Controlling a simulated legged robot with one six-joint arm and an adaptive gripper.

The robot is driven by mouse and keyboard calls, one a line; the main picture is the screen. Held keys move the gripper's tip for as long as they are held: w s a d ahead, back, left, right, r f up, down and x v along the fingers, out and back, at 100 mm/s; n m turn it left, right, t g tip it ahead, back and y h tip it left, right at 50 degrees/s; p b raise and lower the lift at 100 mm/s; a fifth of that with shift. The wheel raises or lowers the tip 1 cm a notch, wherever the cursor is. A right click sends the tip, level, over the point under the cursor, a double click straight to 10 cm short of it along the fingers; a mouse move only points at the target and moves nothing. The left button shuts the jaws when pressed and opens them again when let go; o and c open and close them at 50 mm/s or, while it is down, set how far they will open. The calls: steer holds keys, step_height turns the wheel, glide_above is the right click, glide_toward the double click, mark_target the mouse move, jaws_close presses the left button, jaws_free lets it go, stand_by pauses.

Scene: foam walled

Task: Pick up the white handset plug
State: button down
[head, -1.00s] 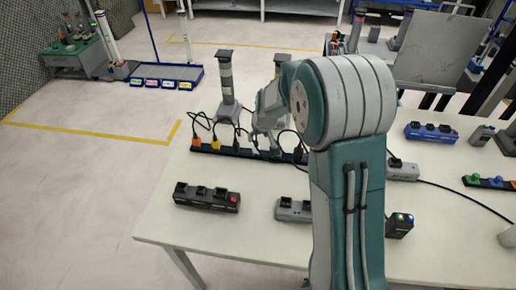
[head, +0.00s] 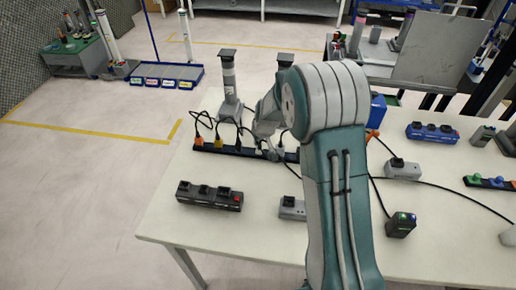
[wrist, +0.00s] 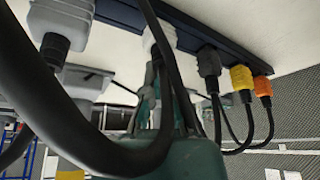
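A white plug (wrist: 158,38) stands in a dark power strip (wrist: 190,28) at the top middle of the wrist view. My gripper (wrist: 158,85) is right at this plug, its fingers at the plug's lower end. Cables and the gripper body hide the contact, so I cannot tell whether the fingers are closed on it.
Dark, yellow (wrist: 241,78) and orange (wrist: 262,86) plugs line the strip to the right in the wrist view. Black cables loop close around my gripper. A black socket block (head: 210,195) and a grey one (head: 292,208) lie nearer on the table. A grey post (head: 229,90) stands behind.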

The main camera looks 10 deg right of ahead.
steer(key=c, duration=0.6)
jaws_free()
steer(key=shift+d, duration=0.1)
steer(key=shift+o, duration=0.2)
steer(key=shift+d, duration=0.1)
steer(key=shift+r, duration=0.15)
